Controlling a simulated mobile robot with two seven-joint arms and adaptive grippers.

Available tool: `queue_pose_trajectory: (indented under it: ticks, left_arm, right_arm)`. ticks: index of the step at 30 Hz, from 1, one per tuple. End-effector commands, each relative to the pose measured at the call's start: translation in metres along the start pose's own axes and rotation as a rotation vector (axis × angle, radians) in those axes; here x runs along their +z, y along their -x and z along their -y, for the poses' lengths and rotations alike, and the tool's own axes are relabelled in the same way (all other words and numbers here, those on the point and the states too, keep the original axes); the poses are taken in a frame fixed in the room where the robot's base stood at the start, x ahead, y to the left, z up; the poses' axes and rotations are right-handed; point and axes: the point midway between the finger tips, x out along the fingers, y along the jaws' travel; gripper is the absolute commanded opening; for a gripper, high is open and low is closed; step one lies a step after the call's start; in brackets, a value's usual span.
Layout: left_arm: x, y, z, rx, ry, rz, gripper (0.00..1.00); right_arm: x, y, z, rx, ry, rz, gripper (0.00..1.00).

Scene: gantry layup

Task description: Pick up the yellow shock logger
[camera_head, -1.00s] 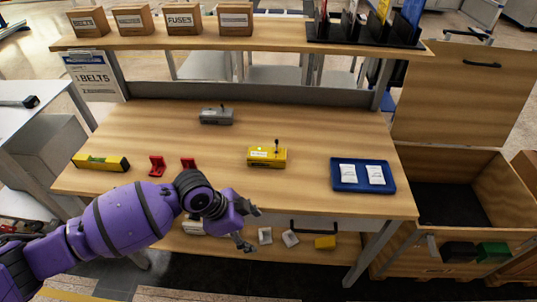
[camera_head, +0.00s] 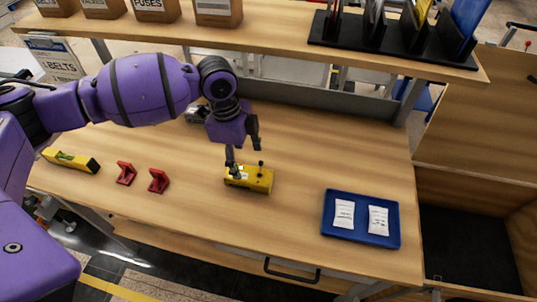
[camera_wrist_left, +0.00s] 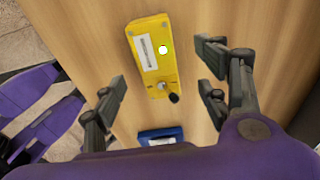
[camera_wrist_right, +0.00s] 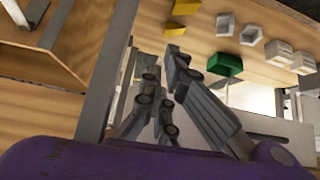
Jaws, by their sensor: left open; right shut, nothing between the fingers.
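The yellow shock logger (camera_head: 250,180) lies on the wooden bench top, with a short dark knob on a stem at its right end. My left gripper (camera_head: 243,155) is open and empty, above the logger's left end. In the left wrist view the logger (camera_wrist_left: 150,52) shows between and beyond the open fingers (camera_wrist_left: 165,92), with a white label, a bright green light and the dark knob. The fingers look apart from it. My right gripper (camera_wrist_right: 155,100) is shut and empty, and shows only in the right wrist view, near a wooden panel and a grey post.
A blue tray (camera_head: 328,230) with white packets lies right of the logger. Two red brackets (camera_head: 158,181) and a yellow level (camera_head: 70,161) lie left. A shelf with boxes (camera_head: 218,10) overhangs the back.

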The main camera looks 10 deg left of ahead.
Motion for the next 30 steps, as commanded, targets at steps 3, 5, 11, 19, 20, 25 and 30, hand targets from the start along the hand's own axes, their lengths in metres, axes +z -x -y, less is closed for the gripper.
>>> queue_pose_trajectory:
  ticks: [3, 5, 11, 19, 20, 25, 30]
  left_arm:
    - [0.001, -0.005, -0.001, 0.004, 0.000, 0.002, 0.67]
    - [0.001, -0.010, -0.001, 0.005, 0.001, 0.002, 0.67]
    - [-0.001, -0.030, -0.002, 0.004, 0.000, 0.001, 0.67]
    - [-0.008, -0.064, -0.005, 0.003, 0.001, 0.003, 0.67]
    - [-0.008, -0.069, -0.005, 0.003, 0.001, 0.002, 0.67]
    - [-0.008, -0.079, -0.005, 0.002, 0.001, 0.002, 0.67]
    - [-0.008, -0.078, -0.005, 0.002, 0.001, 0.002, 0.62]
  right_arm:
    - [0.004, 0.001, 0.002, 0.000, -0.008, 0.008, 0.00]
    - [0.008, 0.003, 0.003, 0.000, -0.012, 0.015, 0.00]
    - [0.014, 0.004, 0.005, -0.001, -0.014, 0.025, 0.00]
    - [0.006, 0.004, 0.003, -0.002, -0.008, 0.014, 0.00]
    - [0.006, 0.004, 0.003, -0.002, -0.007, 0.014, 0.00]
    - [0.006, 0.003, 0.000, 0.000, -0.001, 0.013, 0.00]
    - [0.007, 0.004, -0.001, 0.001, 0.002, 0.014, 0.00]
